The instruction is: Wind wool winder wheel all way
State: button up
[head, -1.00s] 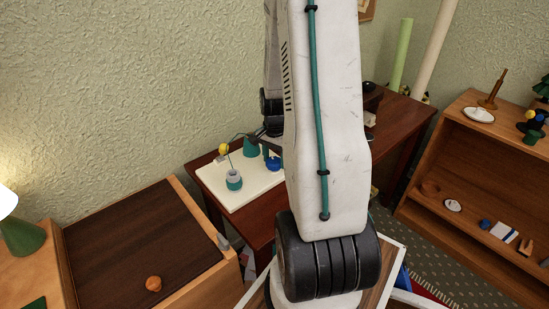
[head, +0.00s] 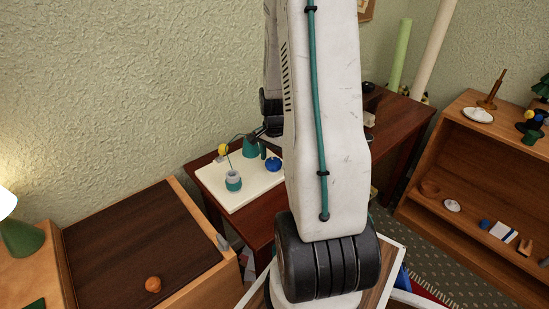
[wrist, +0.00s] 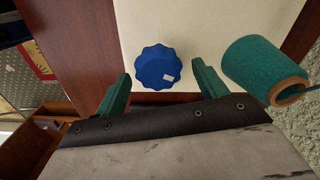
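The wool winder stands on a white board (head: 240,192) on a dark red-brown table. Its blue scalloped wheel (wrist: 158,67) lies near the board's edge in the wrist view; it also shows in the head view (head: 273,165). A grey-and-teal cup-like part (head: 233,181) and a yellow ball (head: 223,149) are at the board's left in the head view. My gripper (wrist: 162,68) is open and empty, its teal fingers apart on either side of the wheel in the picture. I see no contact with it.
A wooden shelf (head: 475,165) with small objects is at right. The textured wall runs close behind the table. My arm hides part of the table.

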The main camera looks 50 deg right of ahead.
aim_at(274, 160)
notch_tip(274, 160, up, 8)
jog(key=shift+f, duration=0.1)
dwell(0.4)
jog(key=shift+a, duration=0.1)
